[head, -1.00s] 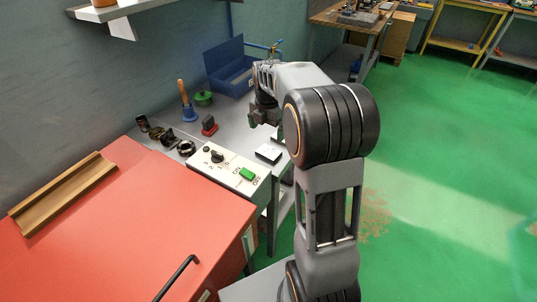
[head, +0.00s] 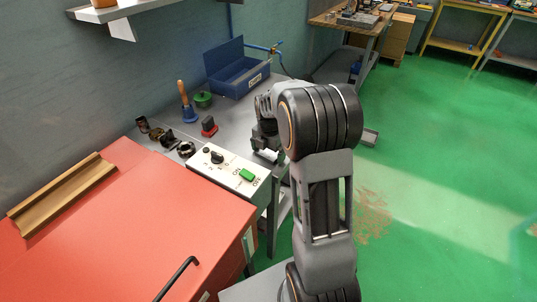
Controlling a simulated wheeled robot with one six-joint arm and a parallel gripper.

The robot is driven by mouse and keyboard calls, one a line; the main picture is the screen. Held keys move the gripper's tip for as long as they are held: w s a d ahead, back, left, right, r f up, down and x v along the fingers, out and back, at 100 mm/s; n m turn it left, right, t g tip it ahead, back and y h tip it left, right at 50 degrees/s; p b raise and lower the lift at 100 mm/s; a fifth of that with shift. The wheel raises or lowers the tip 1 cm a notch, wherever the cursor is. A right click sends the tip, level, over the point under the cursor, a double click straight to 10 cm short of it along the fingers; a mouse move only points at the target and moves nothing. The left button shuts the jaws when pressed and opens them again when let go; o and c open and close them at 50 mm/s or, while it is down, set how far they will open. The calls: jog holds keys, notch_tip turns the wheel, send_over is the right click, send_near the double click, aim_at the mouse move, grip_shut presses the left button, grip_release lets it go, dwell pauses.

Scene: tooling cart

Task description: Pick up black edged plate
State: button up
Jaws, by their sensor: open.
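The black edged plate (head: 266,156) is a small white piece with a dark edge. It lies on the grey cart top near its front edge, just right of the white control panel. My gripper (head: 262,147) is right at the plate, with its jaws pointing down, and covers most of it. The jaws are open. The fingertips are small and dark here, so I cannot tell whether they touch the plate or stand around it.
The control panel (head: 227,167) with a knob and green switch is close on the left. A red and black block (head: 209,127), a blue handbell (head: 187,107), a green round object (head: 203,99) and an open blue box (head: 240,75) stand behind. The red cabinet top (head: 120,225) is at lower left.

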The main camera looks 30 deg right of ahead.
jog(key=c, duration=1.1)
jog(key=shift+r, duration=0.15)
